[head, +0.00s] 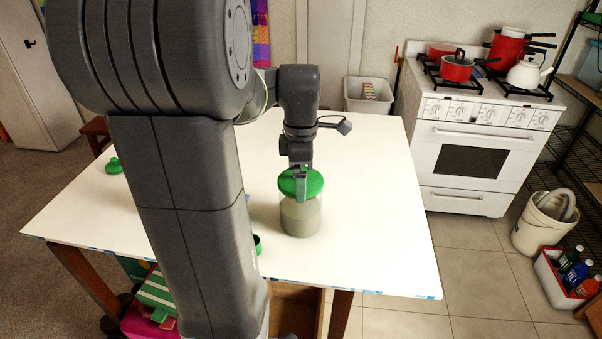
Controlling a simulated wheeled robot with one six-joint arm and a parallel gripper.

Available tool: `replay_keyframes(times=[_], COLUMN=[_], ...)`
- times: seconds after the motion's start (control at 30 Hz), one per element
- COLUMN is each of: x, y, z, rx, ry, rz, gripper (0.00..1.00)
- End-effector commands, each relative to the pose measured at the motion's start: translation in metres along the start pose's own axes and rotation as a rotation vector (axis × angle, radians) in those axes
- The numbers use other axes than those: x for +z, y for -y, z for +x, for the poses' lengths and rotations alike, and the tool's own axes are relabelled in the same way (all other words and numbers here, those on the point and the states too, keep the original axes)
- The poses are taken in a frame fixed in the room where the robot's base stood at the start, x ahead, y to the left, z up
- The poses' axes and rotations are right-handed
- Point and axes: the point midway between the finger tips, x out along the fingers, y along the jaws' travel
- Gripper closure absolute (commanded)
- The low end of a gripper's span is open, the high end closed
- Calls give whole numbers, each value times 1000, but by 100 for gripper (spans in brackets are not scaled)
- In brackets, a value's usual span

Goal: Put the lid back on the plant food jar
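The plant food jar (300,216) is a clear, round jar with pale, greyish contents. It stands upright on the white table, right of the table's middle. A round green lid (314,186) lies level over its mouth; I cannot tell whether it is fully seated. My gripper (301,196) points straight down from above, its fingers at the middle of the lid. The fingers are seen nearly edge-on, so whether they are closed on a knob is hidden.
A small green knobbed object (114,166) lies at the table's left. Another green-rimmed item (257,244) is mostly hidden behind my arm. The white table (375,200) is clear right of the jar. A white stove (472,150) with red pots stands beyond to the right.

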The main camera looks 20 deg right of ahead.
Motion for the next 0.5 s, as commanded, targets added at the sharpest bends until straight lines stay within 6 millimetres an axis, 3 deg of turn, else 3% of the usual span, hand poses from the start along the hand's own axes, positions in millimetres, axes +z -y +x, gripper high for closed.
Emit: replay_keyframes(times=[0.4,0.43,0.5], x=[0,0,0], y=[0,0,0], z=[0,0,0], rx=[0,0,0], ry=[0,0,0], rz=[0,0,0], gripper=[28,5,0])
